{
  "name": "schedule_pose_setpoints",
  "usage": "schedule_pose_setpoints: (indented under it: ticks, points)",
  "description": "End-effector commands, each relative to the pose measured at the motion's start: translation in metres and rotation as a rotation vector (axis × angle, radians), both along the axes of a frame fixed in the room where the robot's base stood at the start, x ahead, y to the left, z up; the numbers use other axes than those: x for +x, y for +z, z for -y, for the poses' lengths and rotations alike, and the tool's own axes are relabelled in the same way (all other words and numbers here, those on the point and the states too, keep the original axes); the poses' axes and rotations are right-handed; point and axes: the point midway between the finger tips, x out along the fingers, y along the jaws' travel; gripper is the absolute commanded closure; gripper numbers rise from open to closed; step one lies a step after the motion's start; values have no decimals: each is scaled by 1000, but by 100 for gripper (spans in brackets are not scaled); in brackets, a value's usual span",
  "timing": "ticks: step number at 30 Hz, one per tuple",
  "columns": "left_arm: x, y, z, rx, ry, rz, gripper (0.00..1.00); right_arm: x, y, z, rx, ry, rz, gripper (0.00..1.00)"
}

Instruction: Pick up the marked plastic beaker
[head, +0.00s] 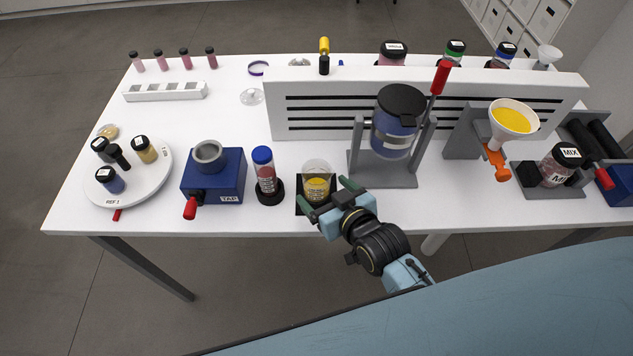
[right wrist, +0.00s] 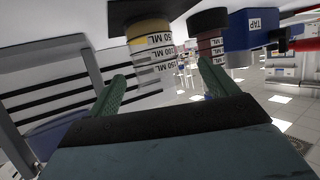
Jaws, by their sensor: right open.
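The marked plastic beaker (head: 317,186) is clear, holds yellow powder and stands upright on a dark square base near the table's front edge. In the right wrist view the beaker (right wrist: 152,55) appears upside down, with 50, 100 and 150 ML labels and yellow contents. My right gripper (head: 331,196) is open at the beaker's near side, its green fingers pointing toward it. In the right wrist view the beaker shows beyond the gap between the fingertips (right wrist: 162,80). I see no grip on it. My left gripper is out of view.
A tube with a blue cap (head: 264,172) stands close left of the beaker. Left of that is a blue TAP box (head: 229,180). A grey stand (head: 385,172) holding a lidded blue jar is close right. A slotted white panel (head: 300,108) rises behind.

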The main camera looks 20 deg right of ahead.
Motion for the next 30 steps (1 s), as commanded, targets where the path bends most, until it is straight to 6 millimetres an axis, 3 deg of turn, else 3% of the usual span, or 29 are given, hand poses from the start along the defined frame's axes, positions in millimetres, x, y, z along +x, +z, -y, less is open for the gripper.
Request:
schedule_pose_setpoints:
  ticks: [6,15,25,30]
  points:
    - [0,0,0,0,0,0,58,14,-5,-2,0,0,-1,15]
    - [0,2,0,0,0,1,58,52,-16,-4,1,1,-1,15]
    - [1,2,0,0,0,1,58,58,-19,-5,0,1,-1,15]
    - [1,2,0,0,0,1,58,58,-19,-6,0,1,-1,34]
